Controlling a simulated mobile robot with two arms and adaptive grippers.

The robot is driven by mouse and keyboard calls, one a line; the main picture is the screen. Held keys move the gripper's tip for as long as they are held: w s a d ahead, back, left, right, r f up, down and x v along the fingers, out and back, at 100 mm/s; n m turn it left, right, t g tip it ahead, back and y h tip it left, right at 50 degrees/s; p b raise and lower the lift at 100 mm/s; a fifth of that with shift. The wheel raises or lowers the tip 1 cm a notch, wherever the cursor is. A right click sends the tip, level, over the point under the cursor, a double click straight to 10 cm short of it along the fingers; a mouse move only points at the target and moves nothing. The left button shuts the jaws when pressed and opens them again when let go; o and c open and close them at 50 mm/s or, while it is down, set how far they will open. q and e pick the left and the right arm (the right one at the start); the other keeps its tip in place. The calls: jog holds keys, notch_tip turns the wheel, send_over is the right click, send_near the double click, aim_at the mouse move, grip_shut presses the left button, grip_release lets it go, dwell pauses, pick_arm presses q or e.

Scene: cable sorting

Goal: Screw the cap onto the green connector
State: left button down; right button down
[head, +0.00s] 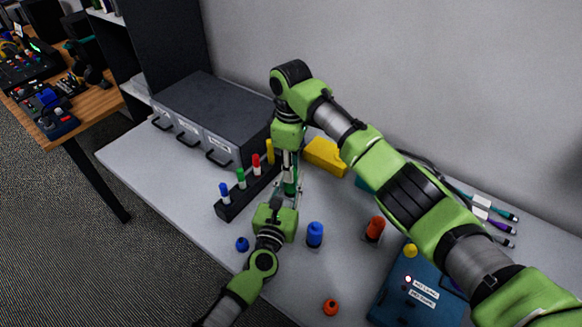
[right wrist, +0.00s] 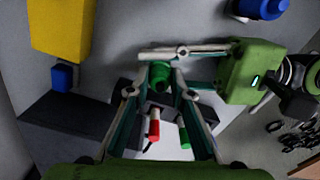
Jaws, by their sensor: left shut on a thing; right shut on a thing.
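The green connector (head: 291,188) is upright above the table between my two grippers, and its green top also shows in the right wrist view (right wrist: 160,74). My left gripper (head: 289,198) reaches in from below and is shut around the connector's body. My right gripper (head: 289,178) points straight down over it, shut on the green cap at the upper end. Cap and connector are in line and look to be touching. The fingers hide most of the joint, and I cannot tell how far the cap is seated.
A dark rack (head: 236,204) with several coloured pens stands close on the left, before a grey drawer unit (head: 213,118). A blue connector (head: 315,235), an orange connector (head: 375,229), a blue cap (head: 242,244) and an orange cap (head: 331,307) stand nearby. A blue box (head: 415,290) is right.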

jog(key=m, duration=0.6)
jog(key=shift+a, duration=0.1)
jog(key=m, duration=0.4)
jog(key=c, duration=1.7)
grip_release()
notch_tip(320, 180, up, 12)
jog(key=shift+f, duration=0.1)
pick_arm(q)
jog(key=c, duration=1.7)
grip_release()
jog(key=shift+s, duration=0.15)
